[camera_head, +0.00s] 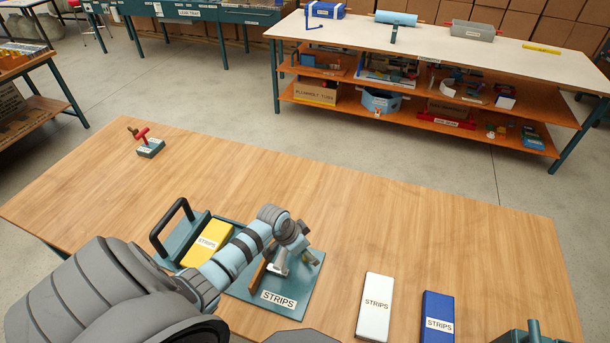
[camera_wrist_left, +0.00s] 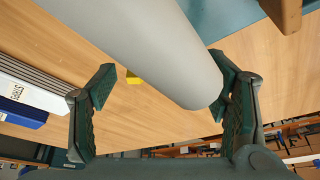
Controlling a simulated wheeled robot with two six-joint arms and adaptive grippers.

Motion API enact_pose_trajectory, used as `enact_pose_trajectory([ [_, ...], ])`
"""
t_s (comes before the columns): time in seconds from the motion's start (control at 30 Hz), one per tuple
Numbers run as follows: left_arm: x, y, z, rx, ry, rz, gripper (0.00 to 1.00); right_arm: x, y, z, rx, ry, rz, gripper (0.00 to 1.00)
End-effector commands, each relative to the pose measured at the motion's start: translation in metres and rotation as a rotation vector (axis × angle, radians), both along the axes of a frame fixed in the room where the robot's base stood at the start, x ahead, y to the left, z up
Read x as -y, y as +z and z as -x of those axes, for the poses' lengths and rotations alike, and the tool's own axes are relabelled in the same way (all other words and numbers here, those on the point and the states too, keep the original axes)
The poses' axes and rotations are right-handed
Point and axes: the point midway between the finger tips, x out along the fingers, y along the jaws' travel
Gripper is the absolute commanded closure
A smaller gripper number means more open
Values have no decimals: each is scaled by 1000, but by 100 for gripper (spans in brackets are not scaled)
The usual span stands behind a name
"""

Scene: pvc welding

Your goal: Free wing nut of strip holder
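The strip holder stands on a teal base plate (camera_head: 262,299) labelled STRIPS, near the middle of the table's front. A brown wooden part (camera_head: 260,272) and a pale metal piece (camera_head: 280,264) show on it. My left gripper (camera_head: 298,256) is over the holder and hides much of it, including the wing nut, which I cannot pick out clearly. In the left wrist view my gripper (camera_wrist_left: 165,70) has its fingers wide apart. A thick grey rounded bar (camera_wrist_left: 165,50) crosses between them, its end close to the right finger; I cannot tell whether they touch.
A yellow STRIPS block (camera_head: 207,243) sits in a teal tray with a black handle (camera_head: 172,226). White (camera_head: 375,306) and blue (camera_head: 437,316) STRIPS blocks lie right of the holder. A red-handled tool (camera_head: 150,146) stands far left. The table's right rear is clear.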

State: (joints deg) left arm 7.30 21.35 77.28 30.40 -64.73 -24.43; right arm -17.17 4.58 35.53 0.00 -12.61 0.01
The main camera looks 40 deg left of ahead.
Motion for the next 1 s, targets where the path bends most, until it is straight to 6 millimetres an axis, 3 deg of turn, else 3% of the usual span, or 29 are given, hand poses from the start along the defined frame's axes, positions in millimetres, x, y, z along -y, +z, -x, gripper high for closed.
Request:
enact_pose_trajectory([
  [0.27, -1, 3, 1, 0, -1, -1, 30, 2, 0, 0, 0, 1, 3, 60],
  [0.37, -4, 17, 6, 4, -2, -3, 30, 2, 0, 0, 0, 1, 2, 60],
  [0.7, -13, 98, 38, 2, -2, -3, 30, 0, 0, 0, 0, 0, 0, 60],
  [0.83, -14, 110, 44, 0, -1, -2, 30, 0, 0, 0, 0, 0, 0, 60],
  [1.0, -14, 111, 44, 0, 0, 0, 30, 0, 0, 0, -1, 0, 0, 60],
])
